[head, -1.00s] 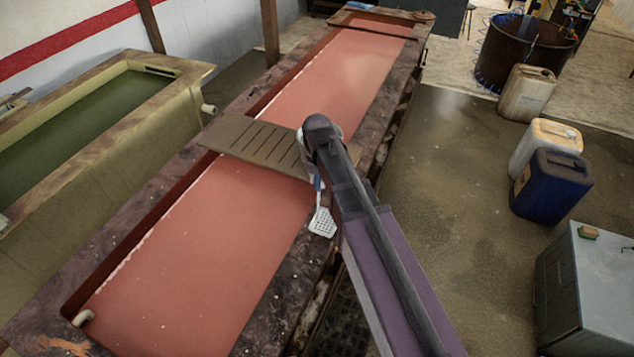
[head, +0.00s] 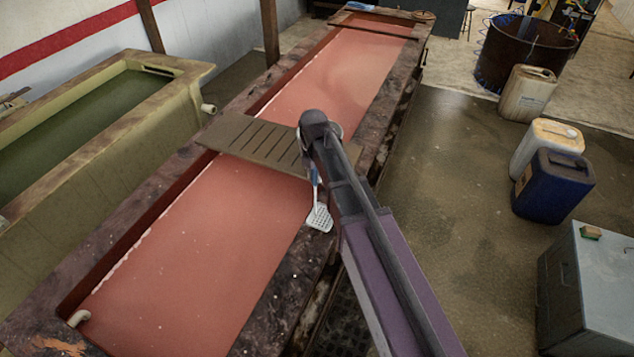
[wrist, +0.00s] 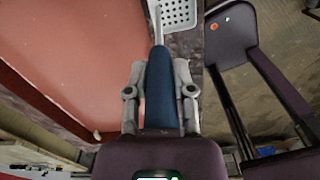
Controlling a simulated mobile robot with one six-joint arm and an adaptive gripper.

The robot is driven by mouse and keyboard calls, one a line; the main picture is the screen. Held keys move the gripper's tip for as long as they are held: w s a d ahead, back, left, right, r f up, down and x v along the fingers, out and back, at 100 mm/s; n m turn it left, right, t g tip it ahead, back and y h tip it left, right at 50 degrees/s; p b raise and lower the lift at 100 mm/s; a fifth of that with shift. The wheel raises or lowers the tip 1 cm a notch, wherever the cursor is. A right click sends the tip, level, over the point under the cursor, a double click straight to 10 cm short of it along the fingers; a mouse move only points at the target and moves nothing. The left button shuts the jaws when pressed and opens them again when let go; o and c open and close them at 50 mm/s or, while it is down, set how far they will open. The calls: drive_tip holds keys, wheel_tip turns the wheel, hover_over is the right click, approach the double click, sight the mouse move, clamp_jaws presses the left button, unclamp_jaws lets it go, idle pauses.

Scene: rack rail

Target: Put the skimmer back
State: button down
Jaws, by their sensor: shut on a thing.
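The skimmer has a white perforated head and a blue handle. In the head view the skimmer (head: 319,218) hangs below my arm, its head over the near right rim of the red-liquid tank. My gripper (wrist: 160,78) is shut on the blue handle in the wrist view, one finger on each side. The skimmer head (wrist: 178,14) points away from the gripper at the top of that view. A brown slotted board (head: 245,138) lies across the tank, left of my gripper; my arm covers its right end. In the head view the gripper's fingers are mostly hidden by my arm.
The long tank (head: 200,260) holds red liquid and has a dark, stained rim. A second tank (head: 100,165) with green liquid stands at left. Jerrycans, including a blue one (head: 553,187), and a grey cabinet (head: 590,290) stand right. Floor between is clear.

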drive_tip(key=shift+f+b, duration=0.6)
drive_tip(key=shift+f, duration=0.35)
drive_tip(key=shift+f, duration=0.1)
drive_tip(key=shift+c, duration=2.4)
unclamp_jaws()
wheel_tip(320, 180, up, 12)
drive_tip(key=p, duration=1.2)
drive_tip(key=shift+a, duration=0.1)
drive_tip(key=shift+r, duration=0.2)
